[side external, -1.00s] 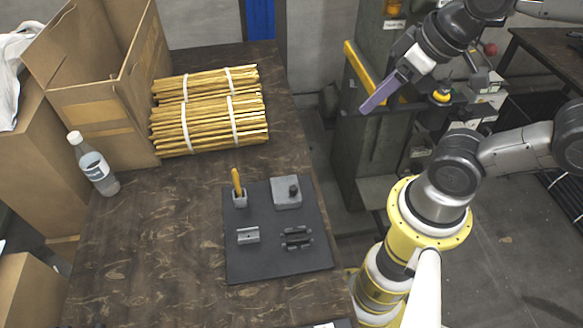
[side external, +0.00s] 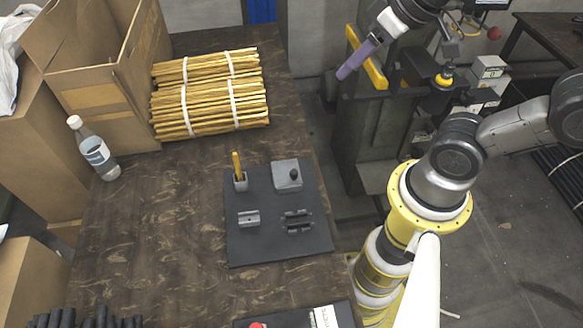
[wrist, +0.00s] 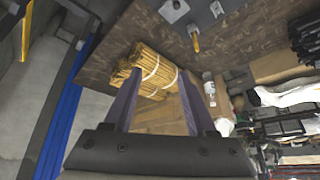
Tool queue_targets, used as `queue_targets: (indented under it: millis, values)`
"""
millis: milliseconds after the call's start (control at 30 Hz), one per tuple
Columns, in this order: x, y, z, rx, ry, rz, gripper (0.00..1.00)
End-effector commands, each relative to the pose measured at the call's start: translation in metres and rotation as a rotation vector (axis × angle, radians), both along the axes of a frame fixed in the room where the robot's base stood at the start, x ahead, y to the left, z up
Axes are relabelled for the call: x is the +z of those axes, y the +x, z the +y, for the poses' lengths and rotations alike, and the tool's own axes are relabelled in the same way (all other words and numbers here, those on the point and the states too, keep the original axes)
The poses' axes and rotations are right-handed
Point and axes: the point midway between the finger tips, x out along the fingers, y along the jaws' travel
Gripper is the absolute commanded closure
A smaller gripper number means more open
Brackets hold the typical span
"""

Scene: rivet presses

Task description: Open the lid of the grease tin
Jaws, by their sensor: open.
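The grease tin (side external: 286,175) is a square grey box with a black knob on its flat lid. It sits at the back right of a dark mat (side external: 278,245) on the table, and the lid looks closed. In the wrist view the tin (wrist: 173,11) shows at the top edge. My gripper (side external: 343,73) has purple fingers and is raised beyond the table's right edge, well apart from the tin. In the wrist view its two fingers (wrist: 159,72) are spread with nothing between them.
A yellow-handled tool stands in a small holder (side external: 241,182) left of the tin. A grey block (side external: 249,219) and a dark fixture (side external: 297,221) sit in front. Bundled sticks (side external: 210,107), a bottle (side external: 95,150) and a carton (side external: 110,110) stand farther back and left. A machine (side external: 375,130) stands right.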

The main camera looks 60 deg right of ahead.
Motion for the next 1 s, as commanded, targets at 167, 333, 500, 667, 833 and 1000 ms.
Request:
queue_targets:
  millis: [167,333,500,667,833,1000]
  values:
    - [-0.032,0.052,0.013,-0.001,0.018,0.128,0.44]
    - [-0.084,0.088,0.03,0.014,0.015,0.272,0.44]
    - [-0.138,0.099,0.044,0.041,-0.004,0.413,0.44]
    - [-0.167,0.094,0.051,0.061,-0.022,0.501,0.44]
    - [-0.179,0.09,0.053,0.071,-0.028,0.525,0.44]
    - [-0.202,0.089,0.053,0.07,-0.029,0.527,0.44]
